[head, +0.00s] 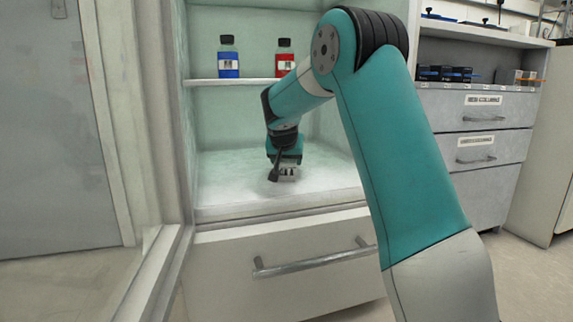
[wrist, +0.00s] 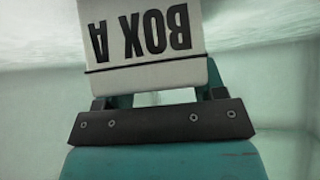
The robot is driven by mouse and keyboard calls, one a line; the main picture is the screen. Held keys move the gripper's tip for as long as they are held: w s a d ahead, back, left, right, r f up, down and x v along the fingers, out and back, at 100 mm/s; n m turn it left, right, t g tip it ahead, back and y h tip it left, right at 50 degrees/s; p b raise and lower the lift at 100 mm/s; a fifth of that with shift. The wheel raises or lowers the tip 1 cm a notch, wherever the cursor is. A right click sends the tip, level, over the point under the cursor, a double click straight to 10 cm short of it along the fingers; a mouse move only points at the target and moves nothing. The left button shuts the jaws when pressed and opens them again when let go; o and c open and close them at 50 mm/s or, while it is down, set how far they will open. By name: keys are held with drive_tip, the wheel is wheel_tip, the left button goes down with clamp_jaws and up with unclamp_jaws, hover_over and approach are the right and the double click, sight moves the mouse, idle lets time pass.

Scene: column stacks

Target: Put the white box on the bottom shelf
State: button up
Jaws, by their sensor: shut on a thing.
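The white box (wrist: 140,38) fills the upper middle of the wrist view, with "BOX A" in black letters upside down on its face. My gripper (wrist: 152,98) is shut on it, with a finger at each side. In the head view my gripper (head: 287,172) is inside the cabinet, low over the bottom shelf (head: 225,185). The box is mostly hidden there behind my gripper, and I cannot tell whether it touches the shelf.
A blue bottle (head: 228,60) and a red bottle (head: 285,58) stand on the upper shelf (head: 215,82) above my gripper. The cabinet's open glass door (head: 135,110) is at the left. A drawer (head: 290,275) is below. The bottom shelf is bare around my gripper.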

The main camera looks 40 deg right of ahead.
drive_tip(key=o, duration=1.2)
drive_tip(key=shift+f, duration=0.1)
drive_tip(key=shift+r, duration=0.2)
drive_tip(key=p+v, duration=0.6)
drive_tip(key=v, duration=0.5)
drive_tip(key=s+a+f+n+y, duration=0.1)
drive_tip(key=s+a+n+y, duration=0.25)
drive_tip(key=a, duration=0.65)
drive_tip(key=s+a+f+n+y, duration=0.1)
drive_tip(key=s+a+n+y, duration=0.25)
drive_tip(key=a, duration=0.65)
drive_tip(key=s+a+f+n+g+y, duration=0.1)
drive_tip(key=s+a+n+g, duration=0.1)
drive_tip(key=s+a, duration=0.3)
drive_tip(key=s+a+f+n+g+y, duration=0.1)
drive_tip(key=s+a+n, duration=0.3)
drive_tip(key=s, duration=0.6)
drive_tip(key=s+a+f+n+g+y, duration=0.1)
drive_tip(key=s+a+n+g, duration=0.2)
drive_tip(key=s+a, duration=0.3)
drive_tip(key=shift+s+n+y+p, duration=0.35)
drive_tip(key=shift+s+n+y, duration=0.05)
drive_tip(key=shift+s, duration=0.45)
